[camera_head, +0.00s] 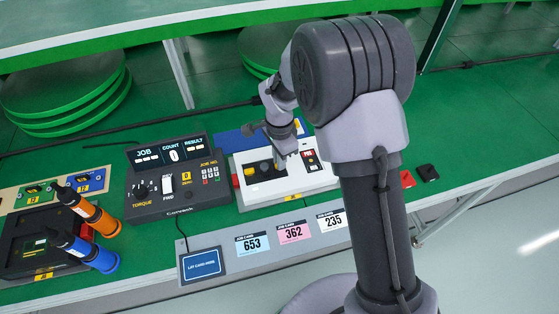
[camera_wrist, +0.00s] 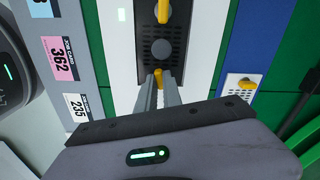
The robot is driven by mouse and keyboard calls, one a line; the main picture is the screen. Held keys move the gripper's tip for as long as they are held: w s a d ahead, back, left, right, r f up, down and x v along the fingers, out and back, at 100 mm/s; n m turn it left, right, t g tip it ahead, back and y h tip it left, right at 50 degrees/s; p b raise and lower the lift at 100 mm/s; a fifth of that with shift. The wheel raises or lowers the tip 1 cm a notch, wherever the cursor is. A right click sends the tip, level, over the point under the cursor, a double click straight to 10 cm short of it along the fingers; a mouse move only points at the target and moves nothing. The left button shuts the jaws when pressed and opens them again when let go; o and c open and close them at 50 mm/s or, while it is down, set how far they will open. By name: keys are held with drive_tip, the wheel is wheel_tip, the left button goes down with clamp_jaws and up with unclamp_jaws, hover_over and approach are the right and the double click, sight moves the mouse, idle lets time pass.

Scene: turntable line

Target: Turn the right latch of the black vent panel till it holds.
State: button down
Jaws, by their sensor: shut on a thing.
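The black vent panel (camera_wrist: 146,47) is set in a white housing, with a round dark knob (camera_wrist: 161,49) at its middle. In the wrist view the right latch (camera_wrist: 158,74), yellow, is at the panel's lower end. My gripper (camera_wrist: 158,88) has its two fingers closed around this latch, partly hiding it. The left latch (camera_wrist: 163,11), also yellow, is at the top of the wrist view and lies lengthwise to the panel. In the head view the panel (camera_head: 262,168) is partly hidden by my gripper (camera_head: 281,162) and wrist.
A blue unit (camera_wrist: 240,45) with a white plate and yellow lever (camera_wrist: 247,83) stands beside the housing. Job cards (camera_head: 293,232) lie along the front edge. A torque controller (camera_head: 177,180) and two screwdrivers (camera_head: 90,210) stand to the left.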

drive_tip(key=shift+m+b, duration=0.3)
drive_tip(key=shift+m, duration=0.8)
drive_tip(key=c, duration=1.5)
unclamp_jaws()
wheel_tip(320, 180, up, 17)
drive_tip(key=p, duration=0.6)
drive_tip(key=shift+r+p, duration=0.2)
drive_tip(key=shift+p, duration=0.15)
